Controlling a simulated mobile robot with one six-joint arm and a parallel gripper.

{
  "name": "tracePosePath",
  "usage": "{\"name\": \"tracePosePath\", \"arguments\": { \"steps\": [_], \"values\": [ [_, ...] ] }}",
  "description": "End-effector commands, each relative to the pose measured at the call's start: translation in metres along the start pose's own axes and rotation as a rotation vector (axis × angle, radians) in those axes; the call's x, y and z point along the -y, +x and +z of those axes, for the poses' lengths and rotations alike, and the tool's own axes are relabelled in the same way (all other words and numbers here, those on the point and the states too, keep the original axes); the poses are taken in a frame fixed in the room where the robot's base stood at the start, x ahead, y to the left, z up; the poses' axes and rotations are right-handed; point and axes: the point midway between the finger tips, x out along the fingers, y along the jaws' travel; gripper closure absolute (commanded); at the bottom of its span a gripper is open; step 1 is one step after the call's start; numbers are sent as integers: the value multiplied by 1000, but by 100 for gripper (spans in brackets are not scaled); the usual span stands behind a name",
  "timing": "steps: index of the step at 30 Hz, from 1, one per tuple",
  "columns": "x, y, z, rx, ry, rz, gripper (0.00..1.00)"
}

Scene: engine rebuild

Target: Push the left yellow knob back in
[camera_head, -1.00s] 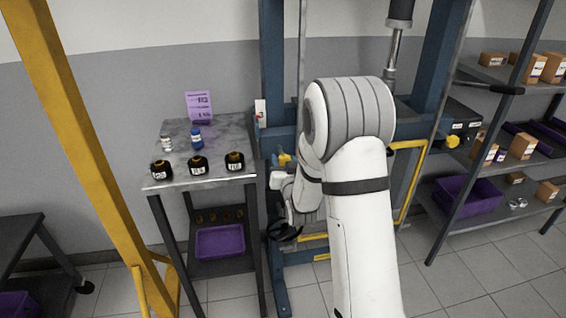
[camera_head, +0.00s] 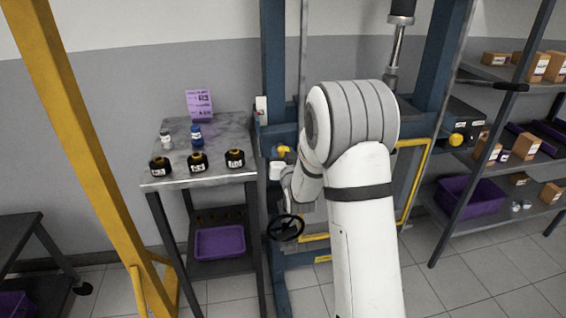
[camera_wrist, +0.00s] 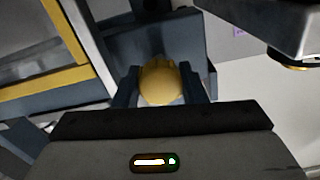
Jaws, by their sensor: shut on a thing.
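The left yellow knob (camera_head: 283,151) sits on the blue press frame (camera_head: 272,85), just right of the small steel table. In the wrist view the rounded yellow knob (camera_wrist: 162,84) is between the two dark fingers of my gripper (camera_wrist: 162,90), which is shut on it. In the head view my white arm hides most of the gripper, and the fingers cannot be made out. A second yellow knob (camera_head: 456,140) is on a dark box on the right side of the press.
A black handwheel (camera_head: 286,227) is just below my wrist. The steel table (camera_head: 225,168) holds black jars, small bottles and a purple sign. A shelf (camera_head: 478,158) with boxes and a purple bin stands at right. A yellow post (camera_head: 75,120) rises at left.

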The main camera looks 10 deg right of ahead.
Motion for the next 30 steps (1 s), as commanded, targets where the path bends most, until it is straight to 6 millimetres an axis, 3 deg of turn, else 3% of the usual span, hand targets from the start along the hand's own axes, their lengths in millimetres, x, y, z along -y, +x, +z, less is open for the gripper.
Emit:
{"name": "tracePosePath", "arguments": {
  "steps": [7,8,15,23,30],
  "values": [
    [0,0,-1,0,0,0,100],
    [0,0,-1,0,0,0,61],
    [0,0,0,0,0,1,41],
    [0,-1,0,1,0,1,41],
    [-1,-33,1,2,0,1,41]
  ]
}}
